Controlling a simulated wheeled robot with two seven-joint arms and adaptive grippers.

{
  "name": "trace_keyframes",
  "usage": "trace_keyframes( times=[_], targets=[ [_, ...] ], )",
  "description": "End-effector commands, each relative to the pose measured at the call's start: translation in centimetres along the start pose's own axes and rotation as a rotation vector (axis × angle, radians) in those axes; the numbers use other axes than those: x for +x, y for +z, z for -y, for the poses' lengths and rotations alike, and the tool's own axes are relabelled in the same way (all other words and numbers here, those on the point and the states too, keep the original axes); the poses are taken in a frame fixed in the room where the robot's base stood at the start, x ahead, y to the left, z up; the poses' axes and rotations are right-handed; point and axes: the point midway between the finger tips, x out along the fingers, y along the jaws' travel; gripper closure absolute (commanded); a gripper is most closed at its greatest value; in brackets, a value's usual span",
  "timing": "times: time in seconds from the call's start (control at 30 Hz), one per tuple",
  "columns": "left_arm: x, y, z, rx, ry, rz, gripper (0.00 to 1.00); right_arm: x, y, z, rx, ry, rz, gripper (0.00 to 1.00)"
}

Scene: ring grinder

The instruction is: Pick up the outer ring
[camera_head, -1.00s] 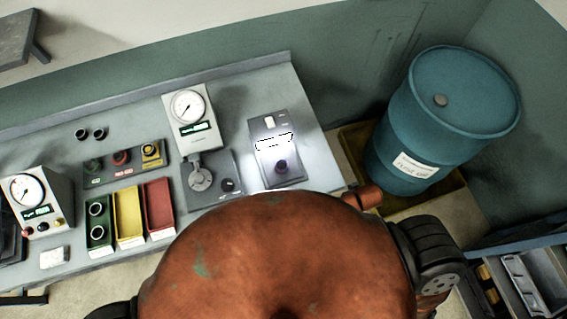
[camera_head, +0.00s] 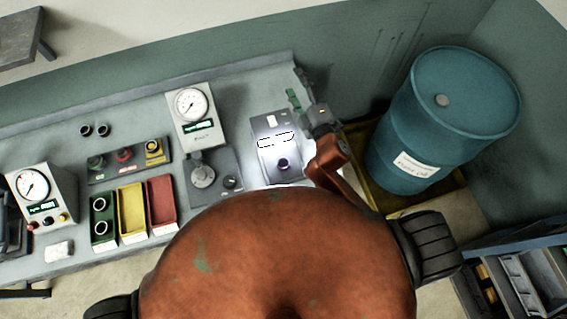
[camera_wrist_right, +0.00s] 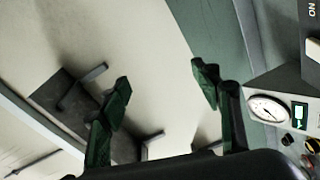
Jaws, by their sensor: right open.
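Two small dark rings, one on the left (camera_head: 86,130) and one on the right (camera_head: 102,129), stand on the bench behind the button panel. Two more rings, one at the back (camera_head: 99,204) and one at the front (camera_head: 100,228), lie in the green bin (camera_head: 113,240). I cannot tell which of these is the outer ring. My right gripper (camera_head: 300,92) is open and empty at the bench's right end, far from the rings. Its green fingertips show spread apart in the right wrist view (camera_wrist_right: 161,80), with no ring between them. My left gripper is not in view.
A grey box with a dark round hole (camera_head: 283,164) stands just left of my right arm. Dial gauges (camera_head: 191,104) and a button panel (camera_head: 124,160) lie further left. Yellow (camera_head: 131,210) and red (camera_head: 162,200) bins adjoin the green one. A blue drum (camera_head: 440,120) stands right.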

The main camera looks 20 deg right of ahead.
Motion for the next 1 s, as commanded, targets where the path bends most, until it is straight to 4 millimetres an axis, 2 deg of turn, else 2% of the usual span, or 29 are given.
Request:
trace_keyframes(
  times=[0.03,0.07,0.1,0.13,0.2,0.23,0.27,0.3,0.37,0.43,0.47,0.5,0.57,0.6,0.67,0.7,0.8,0.9,1.0],
  targets=[
    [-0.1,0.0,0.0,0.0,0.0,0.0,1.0,1.0,-5.4,-2.8,-0.166,0.1,-0.144,0.42],
    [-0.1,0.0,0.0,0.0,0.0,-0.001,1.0,1.1,-8.8,-4.0,-0.273,0.164,-0.232,0.42],
    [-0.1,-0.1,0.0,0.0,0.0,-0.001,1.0,0.6,-13.4,-5.3,-0.419,0.252,-0.35,0.42],
    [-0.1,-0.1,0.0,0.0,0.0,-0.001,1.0,-0.1,-16.6,-5.7,-0.53,0.318,-0.437,0.42],
    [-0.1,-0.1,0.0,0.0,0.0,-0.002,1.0,-2.6,-23.8,-5.4,-0.791,0.475,-0.64,0.42],
    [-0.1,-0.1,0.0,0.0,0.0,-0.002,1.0,-4.0,-26.4,-4.6,-0.903,0.542,-0.726,0.42],
    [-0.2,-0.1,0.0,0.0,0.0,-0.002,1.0,-5.5,-28.8,-3.5,-1.015,0.61,-0.814,0.42],
    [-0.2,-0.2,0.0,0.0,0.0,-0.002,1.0,-7.5,-31.3,-1.4,-1.165,0.699,-0.93,0.42],
    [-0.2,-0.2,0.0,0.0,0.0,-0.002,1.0,-10.6,-33.7,2.6,-1.385,0.828,-1.11,0.42],
    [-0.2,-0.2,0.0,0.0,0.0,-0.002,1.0,-13.6,-34.1,8.1,-1.638,0.971,-1.33,0.42],
    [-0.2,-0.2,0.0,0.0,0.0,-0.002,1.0,-14.5,-33.4,10.6,-1.745,1.027,-1.427,0.42],
    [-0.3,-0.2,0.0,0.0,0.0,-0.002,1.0,-15.4,-31.8,13.9,-1.88,1.095,-1.564,0.42],
    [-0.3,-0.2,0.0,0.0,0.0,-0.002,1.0,-15.9,-28.1,18.1,-2.067,1.177,-1.774,0.42],
    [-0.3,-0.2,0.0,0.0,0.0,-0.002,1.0,-15.8,-25.1,20.4,2.172,-1.211,1.916,0.42],
    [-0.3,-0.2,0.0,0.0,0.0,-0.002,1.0,-15.1,-20.1,22.7,1.98,-1.066,1.834,0.42],
    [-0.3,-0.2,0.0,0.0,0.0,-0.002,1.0,-14.3,-16.8,23.5,1.868,-0.977,1.789,0.42],
    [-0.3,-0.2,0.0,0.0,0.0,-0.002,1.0,-12.4,-9.8,23.9,1.646,-0.797,1.714,0.42],
    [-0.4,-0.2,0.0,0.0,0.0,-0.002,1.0,-11.1,-5.4,23.2,1.511,-0.683,1.678,0.42],
    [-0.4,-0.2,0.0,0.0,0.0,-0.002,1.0,-10.5,-3.3,22.9,1.447,-0.631,1.664,0.42]
  ],
)
